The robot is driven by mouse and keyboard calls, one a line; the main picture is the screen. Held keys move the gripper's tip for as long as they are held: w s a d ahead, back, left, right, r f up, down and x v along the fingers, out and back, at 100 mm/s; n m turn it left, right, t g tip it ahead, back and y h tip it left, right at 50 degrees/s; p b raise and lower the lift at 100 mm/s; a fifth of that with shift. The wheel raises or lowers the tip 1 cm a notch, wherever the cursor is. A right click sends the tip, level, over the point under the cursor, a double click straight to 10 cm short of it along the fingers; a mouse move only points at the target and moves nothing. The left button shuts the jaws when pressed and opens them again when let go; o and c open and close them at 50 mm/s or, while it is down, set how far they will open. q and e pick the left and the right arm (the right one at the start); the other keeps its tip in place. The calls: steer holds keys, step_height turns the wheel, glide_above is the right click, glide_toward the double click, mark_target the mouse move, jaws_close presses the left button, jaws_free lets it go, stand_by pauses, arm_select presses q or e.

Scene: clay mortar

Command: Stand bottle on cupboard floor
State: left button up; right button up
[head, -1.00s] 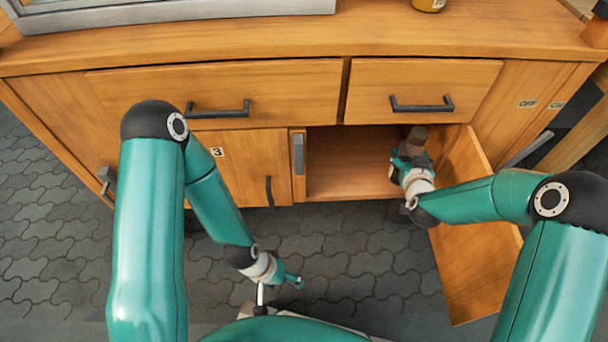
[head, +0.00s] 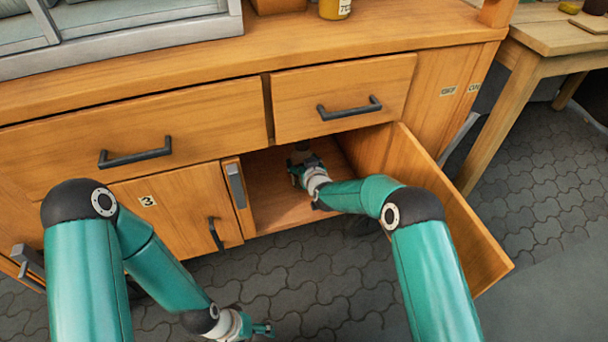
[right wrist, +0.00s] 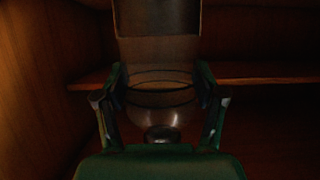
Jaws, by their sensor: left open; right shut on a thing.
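My right gripper (head: 303,168) is inside the open cupboard and shut on the bottle. The bottle shows as a small dark shape (head: 299,150) beneath the drawer front, mostly hidden by the gripper and the cupboard. In the right wrist view the bottle (right wrist: 160,90) is see-through with a dark band, held between both fingers (right wrist: 160,95); its far end is cut off by the frame. I cannot tell whether it touches the cupboard floor (head: 268,208), whose front part is bare. My left gripper (head: 265,329) is open and empty, low in front of the cupboard.
The open cupboard door (head: 445,215) stands out to the right of my right forearm. A drawer (head: 345,95) is shut above the opening. In the dim right wrist view a ledge or edge (right wrist: 260,82) runs behind the bottle. A yellow jar (head: 335,8) stands on top.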

step_height(320, 180, down, 4)
steer(key=shift+r+b, duration=0.15)
steer(key=shift+b, duration=0.5)
steer(key=shift+r, duration=0.1)
steer(key=o, duration=1.5)
steer(key=shift+c, duration=0.2)
